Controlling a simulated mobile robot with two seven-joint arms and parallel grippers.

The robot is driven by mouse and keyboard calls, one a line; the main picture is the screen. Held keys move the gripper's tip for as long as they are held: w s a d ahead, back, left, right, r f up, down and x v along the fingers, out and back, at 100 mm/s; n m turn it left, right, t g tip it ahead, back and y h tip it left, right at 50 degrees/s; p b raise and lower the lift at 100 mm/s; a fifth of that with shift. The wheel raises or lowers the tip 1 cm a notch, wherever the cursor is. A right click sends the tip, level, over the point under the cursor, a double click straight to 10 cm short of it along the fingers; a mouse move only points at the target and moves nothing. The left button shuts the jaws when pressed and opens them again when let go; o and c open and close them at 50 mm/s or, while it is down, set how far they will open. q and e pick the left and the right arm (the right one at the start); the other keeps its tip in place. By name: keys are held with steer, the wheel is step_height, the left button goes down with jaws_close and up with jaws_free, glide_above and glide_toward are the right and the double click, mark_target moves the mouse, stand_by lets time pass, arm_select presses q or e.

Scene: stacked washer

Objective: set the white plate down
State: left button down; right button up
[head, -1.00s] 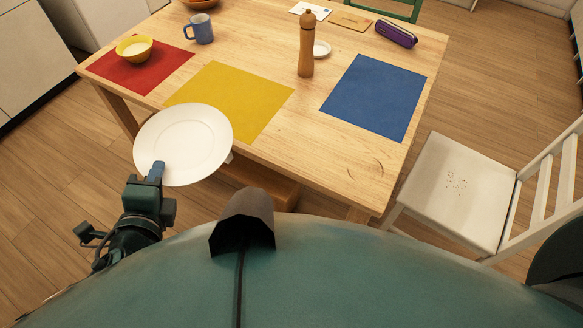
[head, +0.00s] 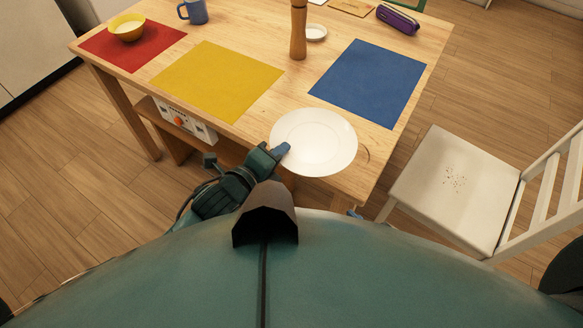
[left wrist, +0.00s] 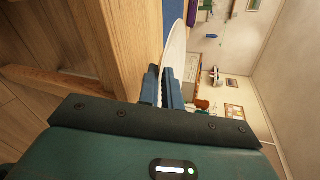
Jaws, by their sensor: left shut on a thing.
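The white plate (head: 318,143) is at the near edge of the wooden table (head: 240,122), in front of the blue mat and right of the yellow one. My left gripper (head: 281,150) is shut on its left rim. In the left wrist view the plate (left wrist: 176,52) shows edge-on between the two fingers (left wrist: 161,86), beside the table top. I cannot tell whether the plate touches the table. My right gripper is not in view.
A red mat (head: 105,48) with a yellow bowl (head: 127,27), a yellow mat (head: 217,80) and a blue mat (head: 370,82) lie on the table. A white chair (head: 455,185) is at the right.

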arm_select(q)
step_height(320, 180, down, 7)
steer(key=shift+r+b, duration=0.15)
steer(key=shift+b, duration=0.3)
steer(key=c, duration=2)
jaws_free()
steer(key=shift+f, duration=0.25)
steer(key=shift+c, duration=0.2)
steer(key=o, duration=0.5)
steer(key=shift+c, duration=0.2)
steer(key=shift+r, duration=0.15)
